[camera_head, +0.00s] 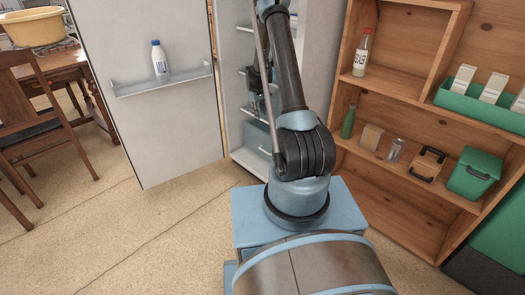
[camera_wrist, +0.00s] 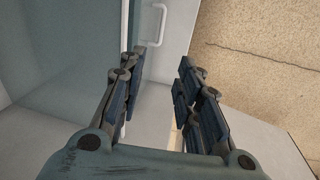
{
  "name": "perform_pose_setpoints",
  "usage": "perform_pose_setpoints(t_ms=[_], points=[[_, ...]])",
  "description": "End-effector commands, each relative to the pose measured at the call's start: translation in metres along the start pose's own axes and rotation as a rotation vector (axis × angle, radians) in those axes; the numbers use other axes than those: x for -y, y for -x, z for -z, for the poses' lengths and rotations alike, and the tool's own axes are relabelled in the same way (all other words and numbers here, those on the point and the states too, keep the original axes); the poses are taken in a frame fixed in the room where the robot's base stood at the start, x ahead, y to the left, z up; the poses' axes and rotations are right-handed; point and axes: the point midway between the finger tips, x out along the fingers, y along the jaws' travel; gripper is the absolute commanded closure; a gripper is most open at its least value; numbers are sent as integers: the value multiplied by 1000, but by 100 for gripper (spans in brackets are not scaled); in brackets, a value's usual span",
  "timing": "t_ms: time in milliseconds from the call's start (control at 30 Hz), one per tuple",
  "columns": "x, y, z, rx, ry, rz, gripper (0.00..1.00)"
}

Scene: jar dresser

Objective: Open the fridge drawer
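The fridge drawer (camera_head: 256,134) is a bluish bin low inside the open fridge, partly hidden behind my arm. In the wrist view its pale blue-green wall (camera_wrist: 75,45) fills the left side. A white bar handle (camera_wrist: 162,30) shows at the top centre, beyond my fingertips. My gripper (camera_wrist: 161,62) is open, with a clear gap between its fingers and nothing held. In the head view my gripper (camera_head: 254,80) is dark and partly hidden by my arm, inside the fridge opening above the drawer. Whether a finger touches the drawer wall cannot be told.
The fridge door (camera_head: 150,120) stands wide open at left, with a milk bottle (camera_head: 159,57) on its shelf. A wooden shelf unit (camera_head: 385,92) with jars and boxes stands close on the right. A chair (camera_head: 35,120) is at far left. Floor is clear before the door.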

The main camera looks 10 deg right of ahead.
Motion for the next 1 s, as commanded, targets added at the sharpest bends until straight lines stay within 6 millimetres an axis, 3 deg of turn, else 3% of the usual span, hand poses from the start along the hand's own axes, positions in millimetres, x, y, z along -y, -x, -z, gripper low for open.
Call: perform_pose_setpoints(t_ms=[200, 400, 767, 1000], points=[[4, -68, 15, 11, 42, -7, 69], [9, -113, 21, 18, 70, -11, 69], [11, -140, 22, 20, 81, -12, 69], [10, -172, 21, 20, 80, -13, 69]])
